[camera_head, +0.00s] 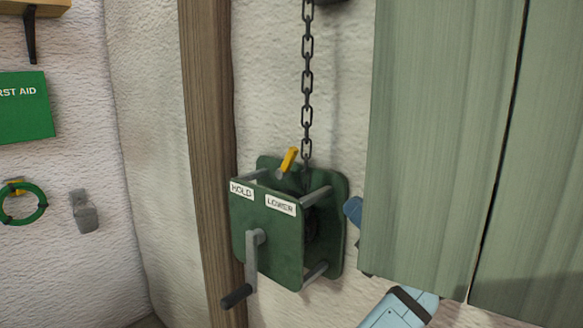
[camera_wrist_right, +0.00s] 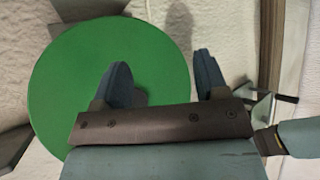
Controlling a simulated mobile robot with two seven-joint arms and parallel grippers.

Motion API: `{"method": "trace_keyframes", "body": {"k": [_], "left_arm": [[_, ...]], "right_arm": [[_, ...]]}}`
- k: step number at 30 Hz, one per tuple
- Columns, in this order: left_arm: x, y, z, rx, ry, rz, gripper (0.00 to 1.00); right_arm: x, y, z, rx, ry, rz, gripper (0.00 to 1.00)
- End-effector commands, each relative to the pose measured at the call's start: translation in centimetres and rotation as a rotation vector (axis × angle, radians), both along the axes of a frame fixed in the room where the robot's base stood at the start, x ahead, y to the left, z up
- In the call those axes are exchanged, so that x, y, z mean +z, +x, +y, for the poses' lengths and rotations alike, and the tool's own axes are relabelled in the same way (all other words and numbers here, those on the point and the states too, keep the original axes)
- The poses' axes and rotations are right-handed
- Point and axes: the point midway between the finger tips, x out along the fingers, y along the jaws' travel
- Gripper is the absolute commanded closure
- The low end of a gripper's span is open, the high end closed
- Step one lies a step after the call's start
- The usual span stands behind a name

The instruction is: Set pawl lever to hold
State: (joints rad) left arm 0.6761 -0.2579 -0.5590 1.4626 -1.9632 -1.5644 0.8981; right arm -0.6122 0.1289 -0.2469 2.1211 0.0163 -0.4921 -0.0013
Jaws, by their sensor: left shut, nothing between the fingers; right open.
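The winch (camera_head: 270,235) is a green box on a wall plate, with a HOLD label (camera_head: 242,190) on the left and a LOWER label (camera_head: 281,205) on the right. The pawl lever (camera_head: 288,160) has a yellow grip and stands up from the top, leaning a little right. My left gripper (camera_head: 352,210) shows only as a blue fingertip right of the winch, apart from the lever. It is shut and empty, mostly hidden behind the green panel. My right gripper (camera_wrist_right: 162,62) is open and empty in the right wrist view; the lever cannot be made out there.
A chain (camera_head: 307,80) hangs to the winch. A crank (camera_head: 250,262) is on its front. Green wooden panels (camera_head: 440,140) cover the right side. A wooden post (camera_head: 208,140) stands left. A green disc (camera_wrist_right: 60,90) lies behind my right fingers.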

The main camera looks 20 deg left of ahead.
Motion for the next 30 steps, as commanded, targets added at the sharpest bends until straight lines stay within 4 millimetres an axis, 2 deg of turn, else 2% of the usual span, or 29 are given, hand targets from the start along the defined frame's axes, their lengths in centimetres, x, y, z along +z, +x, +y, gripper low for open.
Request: {"method": "trace_keyframes", "body": {"k": [10, 14, 19, 30], "left_arm": [[0.2, -0.1, 0.0, 0.003, 0.001, -0.006, 1.0], [0.5, 0.2, 0.6, 0.003, 0.001, -0.006, 1.0], [1.9, 1.0, 2.8, 0.004, 0.002, -0.006, 1.0], [5.5, 3.2, 9.1, 0.003, 0.002, -0.006, 1.0]], "right_arm": [[0.1, 0.0, 0.0, 0.001, -0.001, -0.001, 0.33], [0.0, -0.1, -0.1, 0.001, -0.003, 0.003, 0.33], [0.0, -0.2, -0.1, 0.0, -0.003, 0.013, 0.33], [0.8, -0.1, -0.1, -0.006, 0.004, 0.019, 0.33]]}}
